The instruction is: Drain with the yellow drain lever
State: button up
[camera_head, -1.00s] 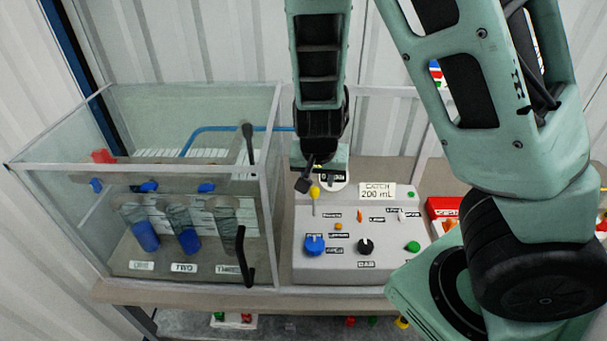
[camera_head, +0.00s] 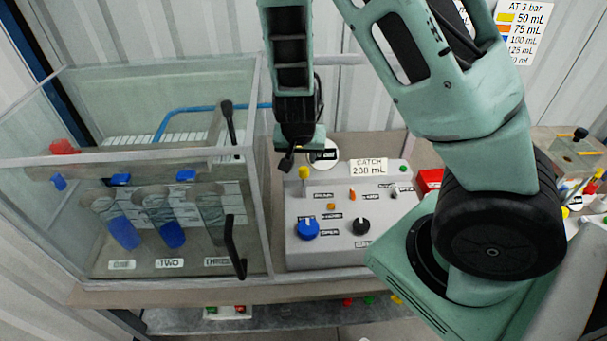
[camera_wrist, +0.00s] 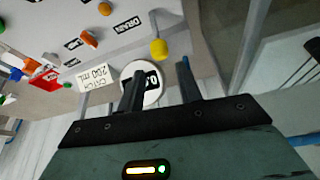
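The yellow drain lever (camera_head: 304,173) stands at the back left of the grey control panel (camera_head: 330,258). Its yellow knob is up on a thin stem. In the wrist view the knob (camera_wrist: 160,48) lies beyond my two fingertips, roughly in line with the gap between them. My gripper (camera_head: 287,162) is just left of and above the knob in the head view, apart from it. In the wrist view my gripper (camera_wrist: 161,78) has its two dark fingers spread, with nothing held between them. The drain label (camera_wrist: 128,25) shows near the lever's base.
A glass tank (camera_head: 268,200) with several blue-bottomed tubes stands close on the left. A blue knob (camera_head: 307,228), a black knob (camera_head: 361,227) and small switches sit on the panel. A "CATCH 200 mL" sign (camera_head: 368,167) stands behind it. A round white label (camera_head: 323,155) is near my gripper.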

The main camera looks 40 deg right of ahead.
aim_at(303, 168)
jog(key=x, duration=0.8)
jog(key=shift+f, duration=0.35)
jog(key=shift+w, duration=0.1)
grip_shut()
